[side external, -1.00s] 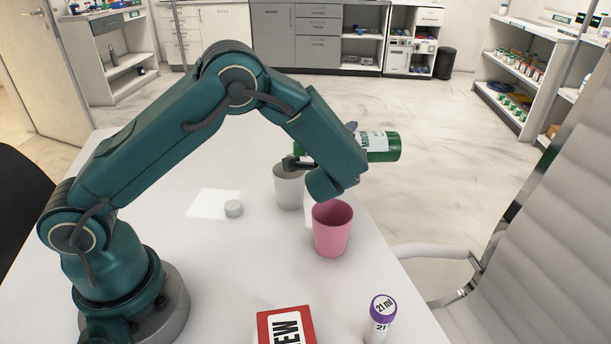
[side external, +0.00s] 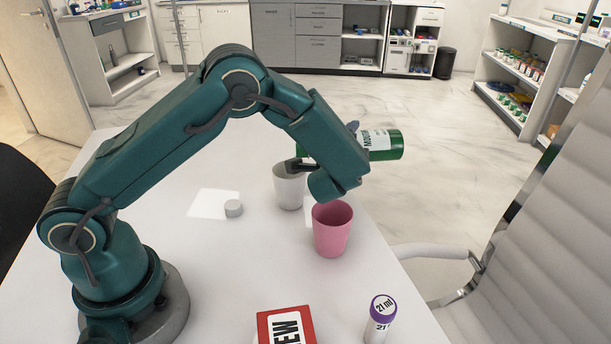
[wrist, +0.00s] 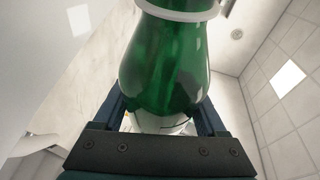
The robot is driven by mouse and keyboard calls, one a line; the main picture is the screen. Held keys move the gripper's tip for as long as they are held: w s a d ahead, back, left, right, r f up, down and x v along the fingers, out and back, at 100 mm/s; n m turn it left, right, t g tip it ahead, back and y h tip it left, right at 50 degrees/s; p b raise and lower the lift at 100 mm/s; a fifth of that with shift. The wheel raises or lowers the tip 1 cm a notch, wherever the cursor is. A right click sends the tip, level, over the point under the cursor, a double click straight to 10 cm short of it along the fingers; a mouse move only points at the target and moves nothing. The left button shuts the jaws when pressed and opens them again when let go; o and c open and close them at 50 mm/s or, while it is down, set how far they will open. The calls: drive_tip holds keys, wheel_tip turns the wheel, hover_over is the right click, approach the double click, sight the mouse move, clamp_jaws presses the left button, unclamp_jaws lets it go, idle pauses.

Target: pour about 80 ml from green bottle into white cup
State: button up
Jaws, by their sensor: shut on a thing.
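The green bottle (side external: 384,146) with a white label is held in the air, tilted to about level, its base toward the right. My gripper (side external: 342,146) is shut on it; the fingers are mostly hidden behind my wrist in the side view. In the wrist view the green bottle (wrist: 168,60) fills the middle between the jaws, with a white ring at its neck. The white cup (side external: 288,187) stands upright on the table, below and left of the bottle, partly covered by my gripper. The bottle's mouth and any stream are hidden.
A pink cup (side external: 332,230) stands close in front of the white cup. A small white cap (side external: 233,208) lies to the left. A red and white box (side external: 285,326) and a purple-capped tube (side external: 381,318) are at the front. A chair (side external: 530,220) stands at the right.

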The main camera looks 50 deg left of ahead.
drive_tip(key=shift+w+d+n, duration=0.1)
drive_tip(key=shift+n, duration=0.3)
idle(1.3)
drive_tip(key=shift+r, duration=0.1)
drive_tip(key=shift+w+d+m, duration=0.1)
drive_tip(key=shift+m, duration=0.2)
wheel_tip(320, 180, down, 2)
drive_tip(key=shift+f+m+g, duration=0.1)
drive_tip(key=shift+m+g, duration=0.6)
drive_tip(key=shift+m, duration=0.2)
drive_tip(key=shift+w+d+m, duration=0.15)
drive_tip(key=shift+m, duration=0.25)
idle(0.9)
